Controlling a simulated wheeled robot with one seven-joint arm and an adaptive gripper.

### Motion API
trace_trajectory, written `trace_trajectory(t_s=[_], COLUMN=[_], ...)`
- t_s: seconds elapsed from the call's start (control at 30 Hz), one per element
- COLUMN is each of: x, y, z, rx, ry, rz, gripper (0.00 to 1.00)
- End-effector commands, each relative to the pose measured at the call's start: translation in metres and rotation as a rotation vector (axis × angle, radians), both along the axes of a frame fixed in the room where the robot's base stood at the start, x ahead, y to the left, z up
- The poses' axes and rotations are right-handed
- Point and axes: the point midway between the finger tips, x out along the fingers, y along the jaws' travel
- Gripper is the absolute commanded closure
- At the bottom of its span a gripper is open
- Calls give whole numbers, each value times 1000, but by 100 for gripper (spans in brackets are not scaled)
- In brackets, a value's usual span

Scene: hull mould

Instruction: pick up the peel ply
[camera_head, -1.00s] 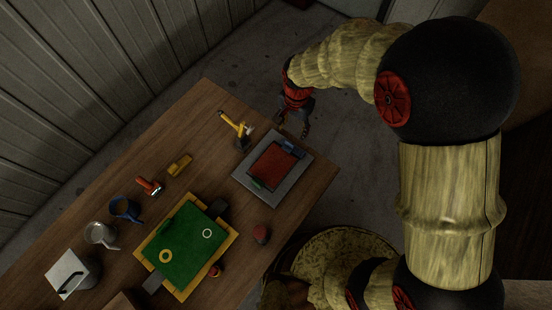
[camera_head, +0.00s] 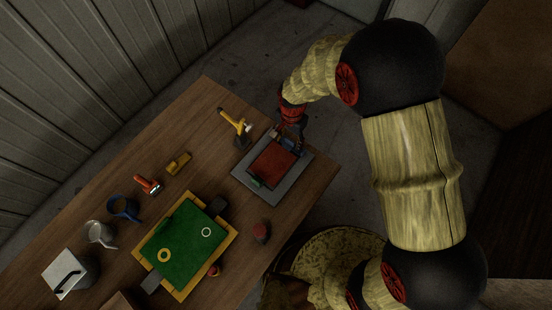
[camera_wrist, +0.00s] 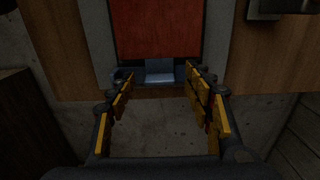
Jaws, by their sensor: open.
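No label marks the peel ply; the flat red sheet (camera_head: 271,164) on a grey plate (camera_head: 244,177) fits best, but I cannot be sure. The red sheet also shows at the top of the wrist view (camera_wrist: 156,28). A blue-grey bar (camera_wrist: 159,78) with a paler middle lies along its near edge. My gripper (camera_head: 289,138) is over the plate's far right edge, by this bar. In the wrist view my gripper (camera_wrist: 159,84) is open and empty, its fingertips at either side of the bar. I cannot tell whether they touch it.
A green small piece (camera_head: 257,182) sits on the plate's other edge. A yellow-handled tool (camera_head: 236,124) stands left of the plate. A green board in a yellow frame (camera_head: 184,246), a red knob-like object (camera_head: 261,232) and mugs share the wooden table (camera_head: 205,105).

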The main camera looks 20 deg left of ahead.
Motion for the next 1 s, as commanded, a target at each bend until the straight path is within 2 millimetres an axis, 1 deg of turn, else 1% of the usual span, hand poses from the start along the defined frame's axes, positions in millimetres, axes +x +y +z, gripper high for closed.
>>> trace_trajectory(t_s=[0.07,0.17,0.73,1.0], x=[0,0,0,0], y=[0,0,0,0], z=[1,1,1,2], rx=[0,0,1,1], ry=[0,0,0,-1], rz=[0,0,0,0], gripper=[48,54,86,86])
